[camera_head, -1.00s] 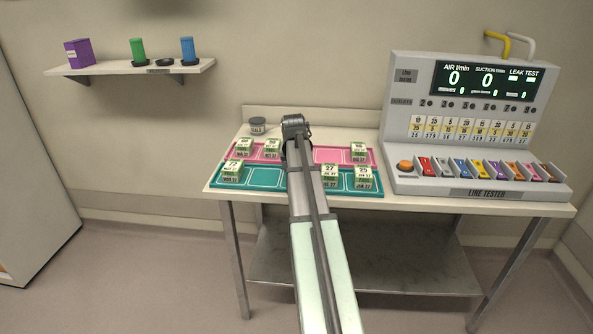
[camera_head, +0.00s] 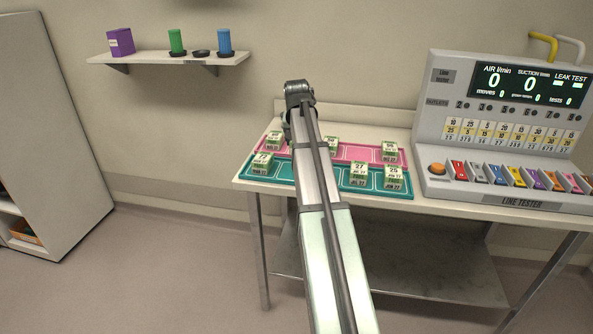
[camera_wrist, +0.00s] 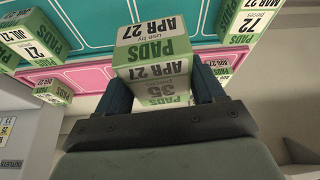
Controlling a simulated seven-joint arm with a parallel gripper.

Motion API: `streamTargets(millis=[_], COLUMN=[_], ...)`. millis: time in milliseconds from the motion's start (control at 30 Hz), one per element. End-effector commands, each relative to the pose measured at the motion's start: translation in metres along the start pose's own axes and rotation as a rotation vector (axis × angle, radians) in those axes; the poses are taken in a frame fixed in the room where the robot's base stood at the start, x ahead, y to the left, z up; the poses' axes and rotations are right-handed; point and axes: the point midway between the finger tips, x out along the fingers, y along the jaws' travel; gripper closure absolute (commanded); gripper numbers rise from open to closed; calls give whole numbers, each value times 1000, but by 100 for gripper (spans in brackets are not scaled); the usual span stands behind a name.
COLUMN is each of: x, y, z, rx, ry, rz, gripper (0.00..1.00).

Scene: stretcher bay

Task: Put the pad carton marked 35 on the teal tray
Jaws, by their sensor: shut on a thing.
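In the wrist view, my gripper (camera_wrist: 158,98) is shut on the green-and-white pad carton marked 35 (camera_wrist: 153,72), which also reads APR 27. The fingers press its two sides. It overlaps the teal tray (camera_wrist: 95,22) and the pink tray's edge in that view; its height above them is unclear. In the head view, my arm hides the gripper. The teal tray (camera_head: 310,184) lies at the table's front edge, with free slots in its middle. A carton (camera_head: 331,145) shows just right of my arm; I cannot tell whether it is the held one.
Carton 72 (camera_head: 262,163) stands at the teal tray's left end; cartons 27 (camera_head: 359,173) and 25 (camera_head: 393,177) stand toward its right. The pink tray (camera_head: 355,152) behind has cartons at its left (camera_head: 275,140) and right (camera_head: 389,150). The line tester (camera_head: 500,140) stands at right.

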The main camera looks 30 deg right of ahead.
Motion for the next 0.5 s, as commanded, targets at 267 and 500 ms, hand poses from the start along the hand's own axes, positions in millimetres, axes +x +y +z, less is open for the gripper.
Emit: streamTargets(millis=[267, 500], x=[1, 14], y=[-25, -23], z=[-15, -8], rx=[46, 89], ry=[5, 5], rz=[25, 28], gripper=[69, 69])
